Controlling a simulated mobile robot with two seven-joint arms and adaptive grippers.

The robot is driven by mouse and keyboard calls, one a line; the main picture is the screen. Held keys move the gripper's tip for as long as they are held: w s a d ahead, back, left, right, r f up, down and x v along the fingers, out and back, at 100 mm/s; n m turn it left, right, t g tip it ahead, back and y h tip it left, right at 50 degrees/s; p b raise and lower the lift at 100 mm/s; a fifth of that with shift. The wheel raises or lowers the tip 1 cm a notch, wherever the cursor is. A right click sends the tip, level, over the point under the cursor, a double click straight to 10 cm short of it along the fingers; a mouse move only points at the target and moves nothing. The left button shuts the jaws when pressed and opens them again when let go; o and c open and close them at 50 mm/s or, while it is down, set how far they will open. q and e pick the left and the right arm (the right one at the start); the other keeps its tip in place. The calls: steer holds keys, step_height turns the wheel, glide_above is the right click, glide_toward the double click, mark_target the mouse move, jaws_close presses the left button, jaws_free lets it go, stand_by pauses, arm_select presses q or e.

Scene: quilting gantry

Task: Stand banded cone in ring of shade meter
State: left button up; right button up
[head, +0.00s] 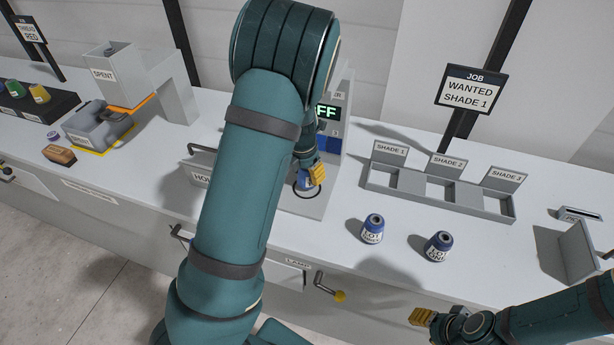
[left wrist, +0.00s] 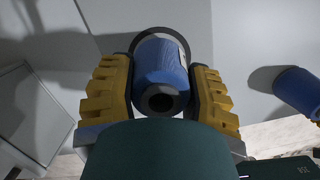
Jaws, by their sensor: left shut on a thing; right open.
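A blue cone (left wrist: 160,62) with a dark hollow end sits between the yellow fingers of my left gripper (left wrist: 160,95), which is shut on it. In the head view the left gripper (head: 311,177) is low over the base of the shade meter (head: 334,145), and the cone (head: 304,179) is mostly hidden by it. The dark ring (head: 296,193) shows around the cone's lower end; whether the cone rests on the base is unclear. The meter's display is partly hidden, showing "FF". My right gripper (head: 424,317) is open and empty near the counter's front edge.
Two blue labelled cones (head: 372,229) (head: 438,247) stand on the counter right of the meter. Behind them is a grey shade rack (head: 432,205) with three labelled slots. A "WANTED SHADE 1" sign (head: 470,90) stands behind.

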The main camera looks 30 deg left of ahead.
arm_select(q)
steer(key=shift+s+f, duration=0.2)
steer(key=shift+f, duration=0.45)
steer(key=shift+f, duration=0.2)
steer(key=o, duration=1.1)
steer(key=shift+o, duration=0.2)
steer(key=shift+r, duration=0.1)
steer(key=r, duration=0.2)
steer(key=r+p, duration=0.1)
steer(key=r, duration=0.1)
steer(key=s+r+p, duration=0.1)
steer(key=r, duration=0.1)
steer(key=shift+r, duration=0.4)
steer(key=shift+a+r, duration=0.1)
steer(key=shift+r, duration=0.35)
